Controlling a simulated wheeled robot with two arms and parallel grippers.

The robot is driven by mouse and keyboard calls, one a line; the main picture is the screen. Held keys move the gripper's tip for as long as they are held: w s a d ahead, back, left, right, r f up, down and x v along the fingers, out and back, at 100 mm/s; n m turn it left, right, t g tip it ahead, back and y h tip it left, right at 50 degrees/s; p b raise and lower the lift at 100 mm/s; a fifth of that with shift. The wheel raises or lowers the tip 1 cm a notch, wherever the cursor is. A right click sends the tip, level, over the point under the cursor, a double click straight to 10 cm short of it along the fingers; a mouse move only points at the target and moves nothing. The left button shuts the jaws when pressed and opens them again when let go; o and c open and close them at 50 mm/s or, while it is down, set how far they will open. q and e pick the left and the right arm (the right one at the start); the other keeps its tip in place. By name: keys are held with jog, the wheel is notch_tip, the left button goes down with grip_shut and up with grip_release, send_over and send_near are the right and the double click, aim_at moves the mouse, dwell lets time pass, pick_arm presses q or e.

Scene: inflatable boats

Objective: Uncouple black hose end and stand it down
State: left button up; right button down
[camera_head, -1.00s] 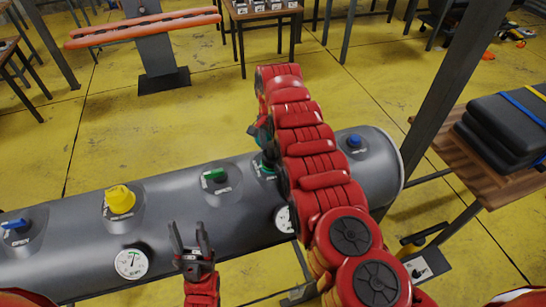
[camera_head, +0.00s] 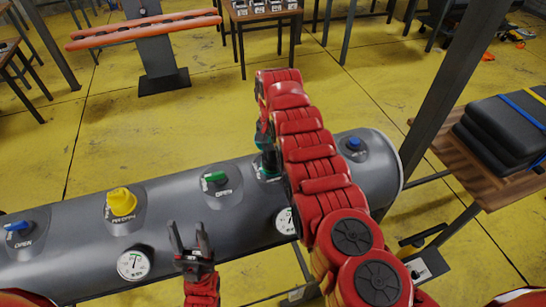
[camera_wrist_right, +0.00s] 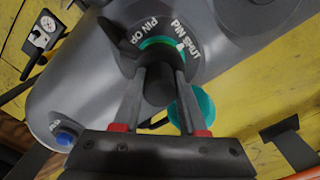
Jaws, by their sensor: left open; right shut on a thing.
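The black hose end (camera_wrist_right: 158,90) is a dark cylinder between the fingers of my right gripper (camera_wrist_right: 160,74) in the right wrist view. It stands at a green-ringed fitting (camera_wrist_right: 160,43) on the grey tank, with "PIN OP" and "PIN SHUT" lettering around it. I cannot tell whether the hose end is locked or free. A teal round part (camera_wrist_right: 197,105) shows beside it. In the head view my right arm mostly hides this fitting and the gripper. My left gripper (camera_head: 188,238) is open and empty in front of the tank.
The grey tank (camera_head: 165,228) carries a yellow valve (camera_head: 121,202), a green valve (camera_head: 214,178), blue knobs (camera_head: 354,143) and a gauge (camera_head: 134,264). A wooden table (camera_head: 460,165) with black pads is at right, by a dark post (camera_head: 440,110).

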jog(key=shift+f+n, duration=0.1)
jog(key=shift+n, duration=0.3)
jog(key=shift+n, duration=0.4)
jog(key=n, duration=0.2)
jog(key=shift+n+b, duration=0.3)
jog(key=shift+n, duration=0.4)
